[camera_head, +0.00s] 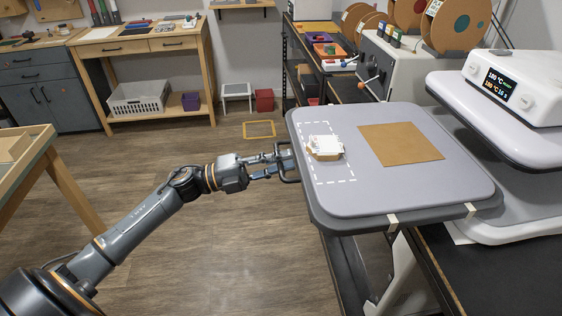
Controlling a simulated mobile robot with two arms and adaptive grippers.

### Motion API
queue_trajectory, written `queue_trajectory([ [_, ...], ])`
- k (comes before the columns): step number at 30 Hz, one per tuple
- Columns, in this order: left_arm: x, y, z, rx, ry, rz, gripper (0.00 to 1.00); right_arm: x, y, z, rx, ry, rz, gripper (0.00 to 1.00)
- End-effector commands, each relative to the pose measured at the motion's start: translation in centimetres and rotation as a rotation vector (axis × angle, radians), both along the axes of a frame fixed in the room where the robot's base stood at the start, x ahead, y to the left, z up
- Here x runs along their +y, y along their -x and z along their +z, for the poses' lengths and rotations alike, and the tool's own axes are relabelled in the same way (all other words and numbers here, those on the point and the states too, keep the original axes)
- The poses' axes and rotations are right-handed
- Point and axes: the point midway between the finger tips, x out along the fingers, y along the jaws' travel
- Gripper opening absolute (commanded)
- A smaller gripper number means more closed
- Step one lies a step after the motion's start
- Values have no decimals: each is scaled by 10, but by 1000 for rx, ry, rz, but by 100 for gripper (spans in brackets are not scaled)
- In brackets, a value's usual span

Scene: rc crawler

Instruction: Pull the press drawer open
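The press drawer (365,195) is a rounded grey plate on a darker base. It sits well out to the left from under the white press head (505,115). A dark loop handle (281,150) is on its left edge. My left gripper (284,161) is at this handle, its fingers reaching to the bar from the left. The fingers overlap the handle in the picture, and I cannot tell whether they are closed on it. My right gripper is not in view.
A small white-topped block (325,147) lies inside a dashed outline on the drawer, beside a brown square sheet (400,144). The press display (500,83) is lit. A workbench (138,45) stands at the back. The wooden floor (235,250) left of the drawer is clear.

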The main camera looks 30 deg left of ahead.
Motion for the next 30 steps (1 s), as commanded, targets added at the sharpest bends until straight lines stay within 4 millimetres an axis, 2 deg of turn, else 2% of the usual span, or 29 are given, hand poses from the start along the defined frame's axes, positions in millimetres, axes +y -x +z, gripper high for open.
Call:
queue_trajectory([
  [5, 17, 13, -6, 6, -1, 1, 19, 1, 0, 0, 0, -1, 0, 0],
  [12, 59, 43, -16, 7, -1, 2, 19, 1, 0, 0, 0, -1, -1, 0],
  [18, 85, 61, -22, 5, -1, 1, 19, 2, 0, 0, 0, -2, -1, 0],
  [23, 94, 68, -23, 3, -1, 0, 19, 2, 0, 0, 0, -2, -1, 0],
  [30, 95, 69, -23, 2, -1, -1, 19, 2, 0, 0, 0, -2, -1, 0],
])
